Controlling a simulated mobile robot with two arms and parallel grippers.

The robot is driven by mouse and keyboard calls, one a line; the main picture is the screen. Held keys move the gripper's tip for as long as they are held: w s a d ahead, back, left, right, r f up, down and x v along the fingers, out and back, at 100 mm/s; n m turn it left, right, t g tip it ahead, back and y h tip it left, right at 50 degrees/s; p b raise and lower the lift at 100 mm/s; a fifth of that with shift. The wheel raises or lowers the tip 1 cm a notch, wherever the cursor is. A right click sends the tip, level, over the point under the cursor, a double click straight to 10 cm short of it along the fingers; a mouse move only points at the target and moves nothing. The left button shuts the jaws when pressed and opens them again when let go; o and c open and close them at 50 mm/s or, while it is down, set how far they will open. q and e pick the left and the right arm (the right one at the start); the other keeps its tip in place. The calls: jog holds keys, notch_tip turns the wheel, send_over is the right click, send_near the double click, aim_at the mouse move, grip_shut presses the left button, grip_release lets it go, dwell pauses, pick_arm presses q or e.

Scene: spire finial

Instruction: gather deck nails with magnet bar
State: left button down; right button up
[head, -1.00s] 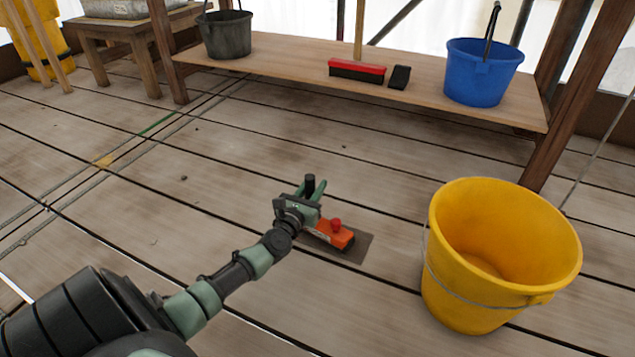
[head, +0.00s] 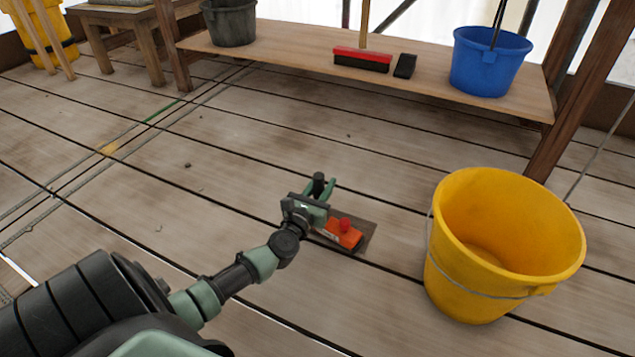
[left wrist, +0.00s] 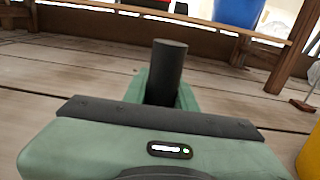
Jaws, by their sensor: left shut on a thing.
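The magnet bar (head: 341,237) is an orange block with a red knob on top and a flat brown-grey plate beneath, low over or on the deck; I cannot tell whether it touches. My left gripper (head: 321,187) is shut on its black upright handle, which also shows between the green fingers in the left wrist view (left wrist: 168,72). A few small dark specks lie on the deck, one of them at the left (head: 187,165); they are too small to identify as nails. The underside of the bar is hidden. My right gripper is not in view.
A large yellow bucket (head: 455,285) stands right of the bar. A low wooden shelf (head: 300,49) at the back holds a blue bucket (head: 487,66), a dark bucket (head: 231,24), a red-and-black brush (head: 361,59) and a black block (head: 405,66). Deck left of the bar is mostly clear.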

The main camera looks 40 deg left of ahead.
pick_arm(q)
jog(key=shift+w, duration=4.8)
notch_tip(320, 180, up, 6)
jog(key=p, duration=0.5)
jog(key=shift+d, duration=0.45)
